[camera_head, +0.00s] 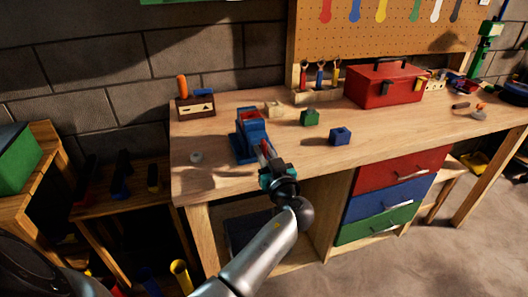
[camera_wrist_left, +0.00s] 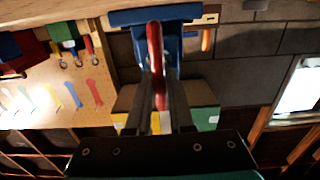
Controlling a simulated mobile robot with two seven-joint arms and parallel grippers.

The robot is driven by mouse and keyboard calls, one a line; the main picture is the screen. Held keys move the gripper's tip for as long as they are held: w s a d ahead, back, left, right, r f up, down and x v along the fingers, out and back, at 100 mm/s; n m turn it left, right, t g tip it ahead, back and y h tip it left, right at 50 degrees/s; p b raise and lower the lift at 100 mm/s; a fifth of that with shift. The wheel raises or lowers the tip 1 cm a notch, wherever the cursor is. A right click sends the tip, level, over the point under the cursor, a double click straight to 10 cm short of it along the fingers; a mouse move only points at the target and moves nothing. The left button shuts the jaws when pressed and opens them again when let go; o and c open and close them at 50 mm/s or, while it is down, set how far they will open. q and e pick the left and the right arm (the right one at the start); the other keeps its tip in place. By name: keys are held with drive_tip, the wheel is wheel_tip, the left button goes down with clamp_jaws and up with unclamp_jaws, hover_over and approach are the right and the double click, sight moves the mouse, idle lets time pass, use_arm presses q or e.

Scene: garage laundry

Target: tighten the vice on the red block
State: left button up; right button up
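The blue vice (camera_head: 243,148) stands near the front left of the workbench. A red patch, which looks like the red block (camera_head: 251,115), shows between its jaws. Its red handle (camera_head: 265,147) points toward the front edge. My left gripper (camera_head: 270,163) is at this handle, its arm coming up from below. In the left wrist view the red handle (camera_wrist_left: 155,45) runs between the two fingers (camera_wrist_left: 160,85), with the blue vice (camera_wrist_left: 185,14) beyond. The fingers straddle the handle; whether they grip it is unclear. My right gripper is in neither view.
A green block (camera_head: 309,118) and a blue block (camera_head: 340,137) lie right of the vice on the workbench (camera_head: 215,178). A red toolbox (camera_head: 385,84) and a plier rack (camera_head: 318,94) stand behind. A small whitish round thing (camera_head: 196,157) lies left. Drawers (camera_head: 385,200) are below.

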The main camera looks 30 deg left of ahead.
use_arm(q)
clamp_jaws()
drive_tip(key=shift+f, duration=0.15)
drive_tip(key=shift+d+m, duration=0.1)
drive_tip(key=shift+m, duration=0.3)
drive_tip(key=shift+w+f+m+b, duration=0.1)
drive_tip(key=shift+m+b, duration=0.4)
drive_tip(key=shift+m, duration=0.4)
drive_tip(key=m, duration=0.4)
drive_tip(key=shift+w+d+f+b, duration=0.2)
drive_tip(key=shift+f+b, duration=0.05)
drive_tip(key=shift+b, duration=0.1)
drive_tip(key=m, duration=0.4)
drive_tip(key=shift+w+d+f, duration=0.15)
drive_tip(key=shift+f, duration=0.05)
drive_tip(key=shift+d+f+m+p, duration=0.15)
drive_tip(key=shift+m+p, duration=0.35)
drive_tip(key=shift+m, duration=1.7)
